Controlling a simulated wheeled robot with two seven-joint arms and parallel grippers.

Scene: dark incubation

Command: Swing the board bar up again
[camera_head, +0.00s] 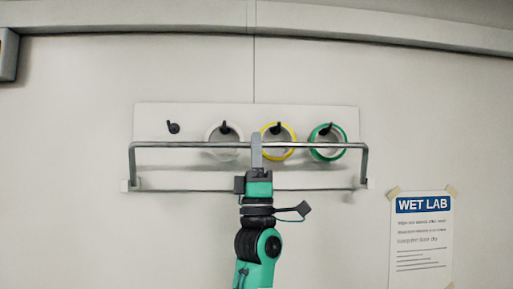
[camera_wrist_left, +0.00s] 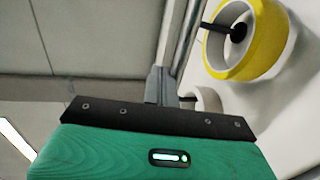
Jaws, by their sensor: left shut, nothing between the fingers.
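The board bar (camera_head: 190,144) is a thin grey metal bar with bent side arms that run down to pivots at the board's lower corners. It stands raised, crossing in front of the hanging rolls. The pale board (camera_head: 150,117) is fixed to the wall. My left gripper (camera_head: 256,143) comes up from below at the bar's middle, its fingers shut and empty. The fingertips overlap the bar in the head view; contact is hard to judge. In the left wrist view the bar (camera_wrist_left: 182,40) runs right beside the fingers (camera_wrist_left: 161,84). My right gripper is out of view.
A white roll (camera_head: 211,134), a yellow roll (camera_head: 264,135) and a green roll (camera_head: 342,136) hang on black pegs. The leftmost peg (camera_head: 173,127) is empty. A "WET LAB" sheet (camera_head: 421,235) is taped at lower right.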

